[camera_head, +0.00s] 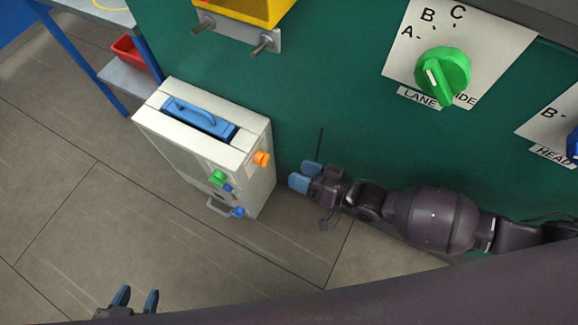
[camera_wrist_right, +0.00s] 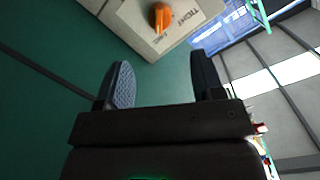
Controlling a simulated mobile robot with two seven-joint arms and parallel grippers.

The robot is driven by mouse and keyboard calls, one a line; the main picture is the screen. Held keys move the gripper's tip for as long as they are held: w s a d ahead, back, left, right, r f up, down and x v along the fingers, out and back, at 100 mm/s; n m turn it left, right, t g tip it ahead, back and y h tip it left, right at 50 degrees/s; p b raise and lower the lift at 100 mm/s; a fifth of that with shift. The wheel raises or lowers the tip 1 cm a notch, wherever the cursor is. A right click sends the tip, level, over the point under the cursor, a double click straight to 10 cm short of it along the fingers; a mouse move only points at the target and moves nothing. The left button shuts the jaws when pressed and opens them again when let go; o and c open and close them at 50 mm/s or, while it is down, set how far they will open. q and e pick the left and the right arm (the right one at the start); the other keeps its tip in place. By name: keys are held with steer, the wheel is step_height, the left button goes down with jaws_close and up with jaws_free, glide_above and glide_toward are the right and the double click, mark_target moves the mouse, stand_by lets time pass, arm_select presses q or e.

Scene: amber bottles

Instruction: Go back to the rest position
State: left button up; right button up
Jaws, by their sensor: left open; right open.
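My right gripper (camera_head: 305,175) reaches in from the right in the head view, its blue fingertips just right of a white box. It is open and empty. In the right wrist view its two fingers (camera_wrist_right: 162,80) stand apart with nothing between them, and the box's orange knob (camera_wrist_right: 162,17) shows beyond them. My left gripper (camera_head: 135,300) is at the bottom left edge of the head view, fingers up and apart, with nothing between them. The rest of the left arm is hidden.
The white box (camera_head: 165,150) has a blue handle (camera_head: 198,118) on top and coloured knobs. A green panel (camera_head: 330,60) carries a green dial (camera_head: 442,75). A yellow part (camera_head: 245,8) juts out above. A red bin (camera_head: 128,52) sits on a shelf. Floor at left is clear.

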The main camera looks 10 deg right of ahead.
steer(key=shift+s+d, duration=0.35)
steer(key=shift+d, duration=0.05)
stand_by(0.4)
